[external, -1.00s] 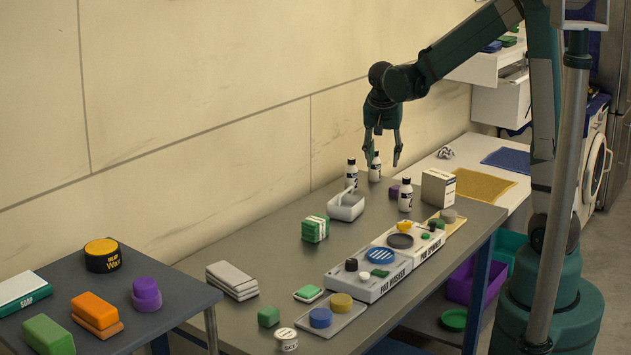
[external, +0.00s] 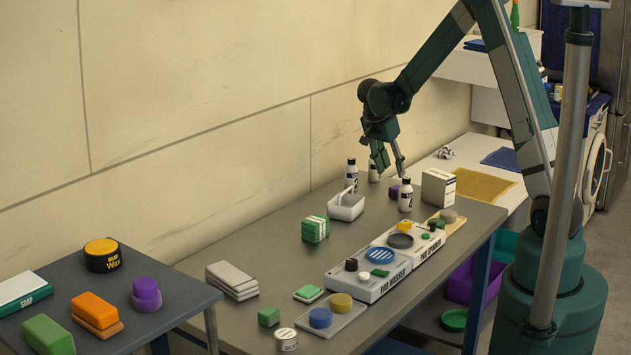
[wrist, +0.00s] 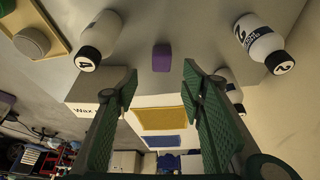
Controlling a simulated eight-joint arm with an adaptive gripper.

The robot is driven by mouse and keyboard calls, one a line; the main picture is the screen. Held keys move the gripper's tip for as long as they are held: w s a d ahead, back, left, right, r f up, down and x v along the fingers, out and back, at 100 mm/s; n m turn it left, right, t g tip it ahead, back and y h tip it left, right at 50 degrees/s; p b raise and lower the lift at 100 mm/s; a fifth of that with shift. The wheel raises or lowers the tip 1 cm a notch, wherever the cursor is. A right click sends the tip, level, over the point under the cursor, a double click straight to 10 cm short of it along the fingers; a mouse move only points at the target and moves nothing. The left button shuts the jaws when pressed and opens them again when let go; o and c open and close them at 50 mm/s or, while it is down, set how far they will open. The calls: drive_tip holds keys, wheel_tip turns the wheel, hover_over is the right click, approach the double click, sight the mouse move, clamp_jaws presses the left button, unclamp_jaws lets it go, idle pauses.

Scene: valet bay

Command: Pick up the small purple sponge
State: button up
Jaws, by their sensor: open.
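The small purple sponge (external: 394,191) sits on the grey table, behind and just left of a white bottle in the external view. In the wrist view the sponge (wrist: 162,57) appears upper middle, in line with the gap between my fingers and beyond the tips. My gripper (external: 391,169) points down above the sponge, open and empty. In the wrist view my gripper (wrist: 160,77) shows two green fingers spread apart, not touching the sponge. Other purple round pieces (external: 146,292) are stacked on the side table at left.
White bottles with black caps (external: 405,196) (wrist: 100,38) (wrist: 262,42) flank the sponge. A white box (external: 437,188) stands to its right and a pale caddy (external: 346,207) to its left. A yellow mat (external: 485,185) lies farther off.

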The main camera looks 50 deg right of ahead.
sight(396, 187)
drive_tip(key=shift+d+f, duration=0.15)
drive_tip(key=shift+d, duration=0.05)
drive_tip(key=shift+f, duration=0.1)
drive_tip(key=shift+x, duration=1.2)
drive_tip(key=shift+x, duration=2.6)
drive_tip(key=shift+w, duration=0.15)
drive_tip(key=shift+a, duration=0.1)
drive_tip(key=c, duration=0.8)
